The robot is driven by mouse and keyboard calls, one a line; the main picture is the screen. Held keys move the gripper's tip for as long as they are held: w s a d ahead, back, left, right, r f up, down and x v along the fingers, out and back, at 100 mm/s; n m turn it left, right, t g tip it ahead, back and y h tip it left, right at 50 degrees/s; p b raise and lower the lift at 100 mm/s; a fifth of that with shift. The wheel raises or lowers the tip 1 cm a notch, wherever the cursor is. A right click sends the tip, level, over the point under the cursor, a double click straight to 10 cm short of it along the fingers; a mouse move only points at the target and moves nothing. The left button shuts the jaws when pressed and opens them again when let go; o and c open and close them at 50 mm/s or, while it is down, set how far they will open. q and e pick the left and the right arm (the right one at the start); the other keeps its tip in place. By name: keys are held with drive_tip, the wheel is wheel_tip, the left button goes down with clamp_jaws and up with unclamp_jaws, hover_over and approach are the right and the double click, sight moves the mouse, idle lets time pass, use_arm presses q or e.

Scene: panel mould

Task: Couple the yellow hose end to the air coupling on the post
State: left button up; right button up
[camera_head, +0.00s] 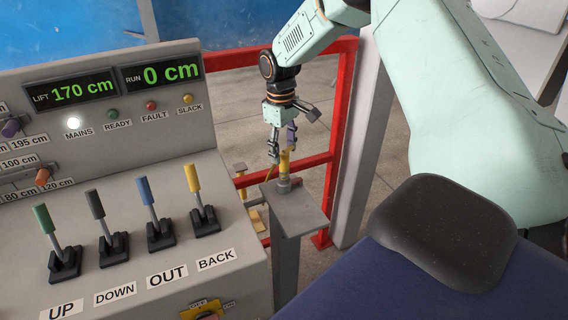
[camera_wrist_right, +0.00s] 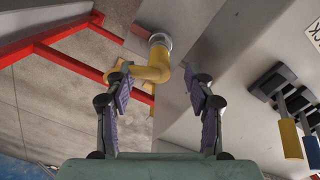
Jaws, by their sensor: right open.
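The yellow hose end (camera_head: 284,163) stands upright on top of the post (camera_head: 300,210), its lower end at the grey air coupling (camera_head: 284,185). In the right wrist view the yellow hose end (camera_wrist_right: 154,72) shows as a bent tube meeting the round grey coupling ring (camera_wrist_right: 160,40). I see no gap between them, but cannot tell if they are locked. My right gripper (camera_head: 283,147) is above the post, pointing down at the hose end. In the wrist view its purple-padded fingers (camera_wrist_right: 160,88) are apart, on either side of the tube. My left gripper is out of view.
A control console (camera_head: 130,165) with several coloured levers stands left of the post. Its displays read 170 cm and 0 cm. A red frame (camera_head: 342,120) stands behind the post. A dark padded block (camera_head: 440,230) on a blue surface is at the lower right.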

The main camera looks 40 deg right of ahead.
drive_tip(key=shift+w+r, duration=0.1)
drive_tip(key=shift+r, duration=1.6)
drive_tip(key=shift+c, duration=0.2)
drive_tip(key=shift+r, duration=0.15)
drive_tip(key=shift+c, duration=0.8)
drive_tip(key=shift+r+p, duration=0.3)
drive_tip(key=shift+p, duration=0.15)
drive_tip(key=shift+c, duration=0.8)
drive_tip(key=r+p, duration=0.1)
drive_tip(key=p, duration=0.1)
drive_tip(key=r+p, duration=0.2)
drive_tip(key=shift+s+d+n, duration=0.1)
drive_tip(key=shift+s+n, duration=0.1)
drive_tip(key=shift+n, duration=0.1)
drive_tip(key=c, duration=0.4)
drive_tip(key=r+n+p, duration=0.1)
drive_tip(key=n+p, duration=0.1)
drive_tip(key=shift+s+r+n, duration=0.15)
drive_tip(key=shift+r+n, duration=0.15)
drive_tip(key=shift+r, duration=0.1)
drive_tip(key=c, duration=0.4)
drive_tip(key=n, duration=0.1)
drive_tip(key=n+p, duration=0.1)
drive_tip(key=shift+r+n, duration=0.3)
drive_tip(key=shift+n, duration=0.1)
clamp_jaws()
drive_tip(key=n, duration=0.6)
drive_tip(key=shift+f, duration=0.2)
